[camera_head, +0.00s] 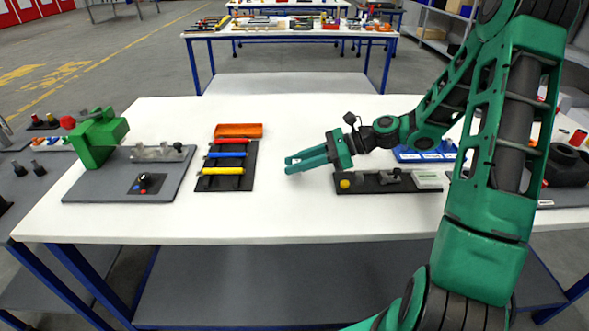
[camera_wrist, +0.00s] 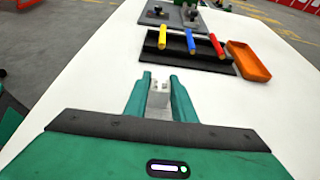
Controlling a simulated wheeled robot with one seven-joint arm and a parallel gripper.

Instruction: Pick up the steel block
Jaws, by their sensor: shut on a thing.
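My green gripper (camera_head: 306,160) is held above the white table, in the middle of the head view. In the wrist view its two fingers (camera_wrist: 160,90) are shut on a light grey steel block (camera_wrist: 158,98), which sits between them. The block has small raised or notched corners at its top. In the head view I cannot make out the block, as the fingers hide it. The gripper is between the tray of coloured tools and the black board on the right.
A black tray (camera_head: 209,184) with red, blue and yellow handled pieces lies left of the gripper, with an orange bin (camera_head: 239,130) behind it. A green vise (camera_head: 97,138) stands on a grey plate (camera_head: 80,190) at far left. A black board (camera_head: 372,188) lies at right.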

